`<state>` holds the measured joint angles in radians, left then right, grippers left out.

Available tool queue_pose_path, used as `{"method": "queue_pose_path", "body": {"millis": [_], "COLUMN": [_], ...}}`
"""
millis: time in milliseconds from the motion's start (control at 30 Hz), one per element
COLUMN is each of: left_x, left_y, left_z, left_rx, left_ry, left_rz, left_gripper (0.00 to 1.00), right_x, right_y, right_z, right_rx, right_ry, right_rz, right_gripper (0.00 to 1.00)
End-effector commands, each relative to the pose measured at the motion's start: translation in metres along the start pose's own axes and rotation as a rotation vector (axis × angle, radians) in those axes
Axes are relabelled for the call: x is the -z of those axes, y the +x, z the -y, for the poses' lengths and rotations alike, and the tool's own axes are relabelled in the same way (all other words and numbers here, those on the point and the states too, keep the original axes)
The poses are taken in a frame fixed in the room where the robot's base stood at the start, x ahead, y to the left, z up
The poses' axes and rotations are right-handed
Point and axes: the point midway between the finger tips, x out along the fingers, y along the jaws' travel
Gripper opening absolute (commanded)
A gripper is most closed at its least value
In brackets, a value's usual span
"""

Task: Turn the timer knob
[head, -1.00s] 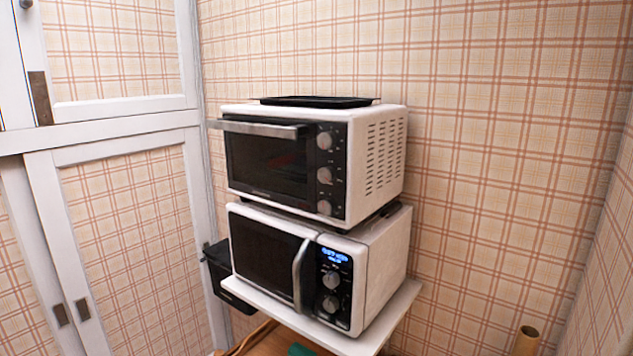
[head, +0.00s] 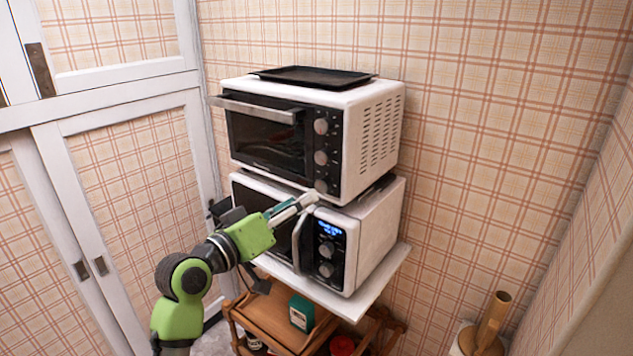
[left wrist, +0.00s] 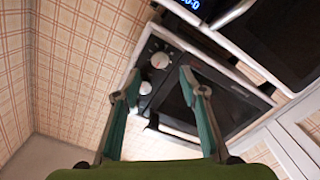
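The white toaster oven (head: 365,110) has a dark front panel with a column of grey knobs. Its top knob (head: 321,126), middle knob (head: 320,158) and bottom knob (head: 321,186) show in the head view. Labels are too small to read, so I cannot tell which is the timer. My left gripper (head: 311,199) is just below and in front of the bottom knob. In the left wrist view, turned upside down, my left gripper (left wrist: 160,73) is open and empty, and a knob (left wrist: 160,60) shows between its fingertips. I cannot tell whether they touch it. My right gripper is not in view.
The toaster oven stands on a white microwave (head: 375,235) with a lit display and two knobs. A black tray (head: 315,76) lies on the oven. The oven's door handle (head: 255,108) sticks out at left. A wooden cart (head: 265,315) stands below. The wall is close at right.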

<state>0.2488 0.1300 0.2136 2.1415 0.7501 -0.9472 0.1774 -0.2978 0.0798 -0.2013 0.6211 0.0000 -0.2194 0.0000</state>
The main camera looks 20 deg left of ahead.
Motion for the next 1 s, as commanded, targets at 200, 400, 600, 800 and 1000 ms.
{"method": "queue_pose_path", "body": {"millis": [200, 400, 600, 800, 1000], "left_x": [0.002, 0.001, 0.000, -0.001, -0.001], "left_y": [0.043, 0.064, 0.071, 0.070, 0.070], "left_z": [-0.003, -0.001, 0.000, 0.000, 0.000], "left_rx": [0.000, 0.000, 0.001, 0.001, 0.001], "left_ry": [-0.003, -0.001, 0.001, 0.001, 0.001], "left_rz": [0.002, 0.001, 0.000, 0.000, 0.001], "left_gripper": [0.38, 0.38, 0.38, 0.38, 0.00], "right_x": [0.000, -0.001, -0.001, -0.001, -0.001], "right_y": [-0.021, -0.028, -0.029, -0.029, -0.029], "right_z": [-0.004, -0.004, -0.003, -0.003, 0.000], "right_rx": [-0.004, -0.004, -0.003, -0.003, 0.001], "right_ry": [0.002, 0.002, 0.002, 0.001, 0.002], "right_rz": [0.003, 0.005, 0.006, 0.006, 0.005], "right_gripper": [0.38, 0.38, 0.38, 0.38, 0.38]}}
